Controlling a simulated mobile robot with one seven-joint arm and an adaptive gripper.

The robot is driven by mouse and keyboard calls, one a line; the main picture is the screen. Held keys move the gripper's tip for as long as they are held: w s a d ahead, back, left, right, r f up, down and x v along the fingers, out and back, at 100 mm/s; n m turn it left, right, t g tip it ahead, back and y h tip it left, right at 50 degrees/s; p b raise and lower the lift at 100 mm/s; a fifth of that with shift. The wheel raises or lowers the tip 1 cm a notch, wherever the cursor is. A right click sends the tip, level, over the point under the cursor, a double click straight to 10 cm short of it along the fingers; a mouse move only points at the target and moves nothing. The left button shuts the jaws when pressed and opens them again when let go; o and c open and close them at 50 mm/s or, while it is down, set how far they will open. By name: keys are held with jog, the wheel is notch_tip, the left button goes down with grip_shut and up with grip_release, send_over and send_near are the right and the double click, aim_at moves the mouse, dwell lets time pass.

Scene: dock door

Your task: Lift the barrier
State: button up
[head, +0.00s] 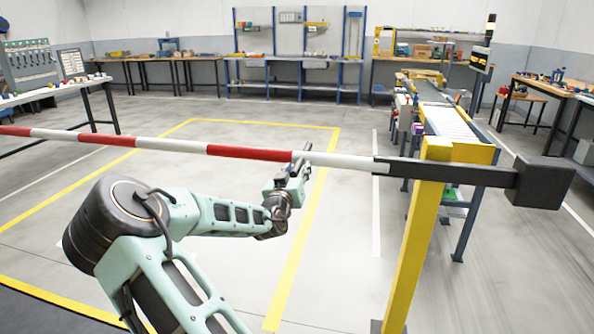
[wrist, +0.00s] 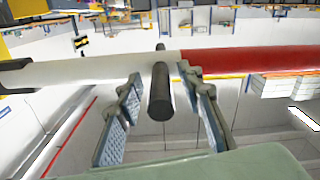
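The barrier is a red-and-white boom (head: 235,152) lying almost level across the head view, with a black end block (head: 540,182) at right and a yellow post (head: 415,250) under its right part. In the wrist view the boom (wrist: 240,65) crosses the picture, and a short dark handle (wrist: 159,95) sticks out from it towards the camera. My gripper (head: 298,175) is at the boom, on the near side. In the wrist view my gripper (wrist: 160,85) is open, with one finger on each side of the handle and a visible gap to both.
A conveyor (head: 447,120) stands behind the barrier at right. Workbenches (head: 170,62) and a blue-framed shelf (head: 290,62) line the back wall. A table (head: 50,92) is at left. The yellow-lined floor beyond the boom is clear.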

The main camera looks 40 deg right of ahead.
grip_shut()
